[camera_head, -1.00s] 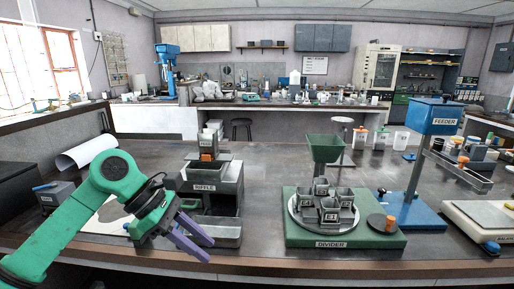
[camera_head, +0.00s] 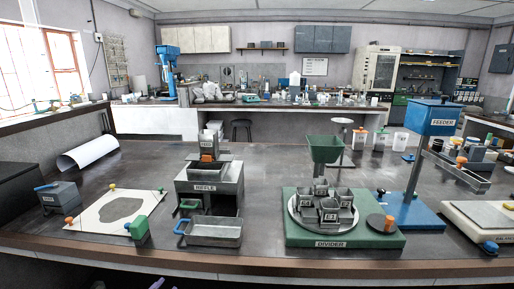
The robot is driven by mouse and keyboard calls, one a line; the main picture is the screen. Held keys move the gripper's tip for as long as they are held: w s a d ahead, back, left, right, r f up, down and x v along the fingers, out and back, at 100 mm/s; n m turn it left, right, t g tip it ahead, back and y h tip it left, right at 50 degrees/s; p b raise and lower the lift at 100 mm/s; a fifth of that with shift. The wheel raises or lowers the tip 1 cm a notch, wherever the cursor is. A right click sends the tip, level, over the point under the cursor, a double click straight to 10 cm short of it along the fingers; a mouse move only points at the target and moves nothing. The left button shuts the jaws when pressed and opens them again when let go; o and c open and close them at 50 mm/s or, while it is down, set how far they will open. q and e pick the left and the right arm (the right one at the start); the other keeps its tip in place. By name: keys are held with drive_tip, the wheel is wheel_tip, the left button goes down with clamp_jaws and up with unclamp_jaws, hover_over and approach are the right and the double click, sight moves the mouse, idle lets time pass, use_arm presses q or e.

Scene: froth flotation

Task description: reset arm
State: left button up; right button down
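Only a small purple piece of my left gripper (camera_head: 157,284) shows at the bottom edge, below the front edge of the bench (camera_head: 270,262). The rest of that gripper and its arm is out of the picture, so its opening is hidden. It is apart from everything on the bench. My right gripper is not in view.
On the bench stand the riffle splitter (camera_head: 205,188), a metal pan (camera_head: 213,232), a white sheet (camera_head: 95,217) with a dark patch, the green divider (camera_head: 345,239) and the blue feeder (camera_head: 433,117).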

use_arm(q)
drive_tip(key=s+f+n+g, duration=0.4)
drive_tip(key=s+f+g, duration=0.55)
drive_tip(key=s, duration=0.75)
wheel_tip(320, 180, down, 23)
drive_tip(key=s, duration=0.2)
drive_tip(key=s+a+f+g, duration=0.1)
drive_tip(key=s+a+f, duration=0.2)
drive_tip(key=s+f, duration=1.2)
drive_tip(key=shift+s+a+f+h+p, duration=0.2)
drive_tip(key=shift+s+f+h+p, duration=0.2)
drive_tip(key=shift+s, duration=0.55)
